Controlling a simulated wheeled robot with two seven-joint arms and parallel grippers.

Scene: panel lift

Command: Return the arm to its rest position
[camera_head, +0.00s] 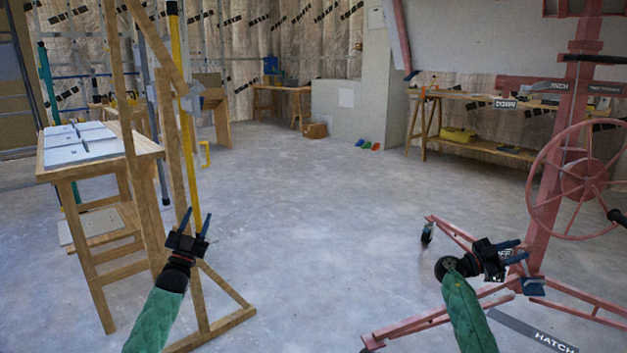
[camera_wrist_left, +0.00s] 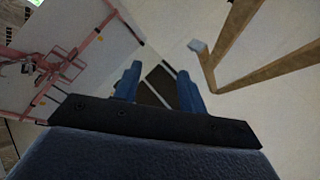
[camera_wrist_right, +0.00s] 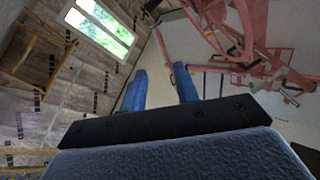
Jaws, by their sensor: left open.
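My left gripper (camera_head: 196,222) is raised at the left in the head view, its blue fingers apart and pointing up, with nothing between them. The fingers also show apart in the left wrist view (camera_wrist_left: 159,85). My right gripper (camera_head: 518,250) is at the lower right in the head view, in front of the red panel lift (camera_head: 545,180). Its blue fingers are apart and empty in the right wrist view (camera_wrist_right: 162,90). I cannot tell whether it touches the lift's mast or base.
A wooden table (camera_head: 150,150) with grey panels (camera_head: 75,148) stands at the left, beside a wooden frame (camera_head: 225,322) close to my left gripper. The lift's handwheel (camera_head: 583,180) and base legs (camera_head: 420,325) surround my right side. The middle floor is clear.

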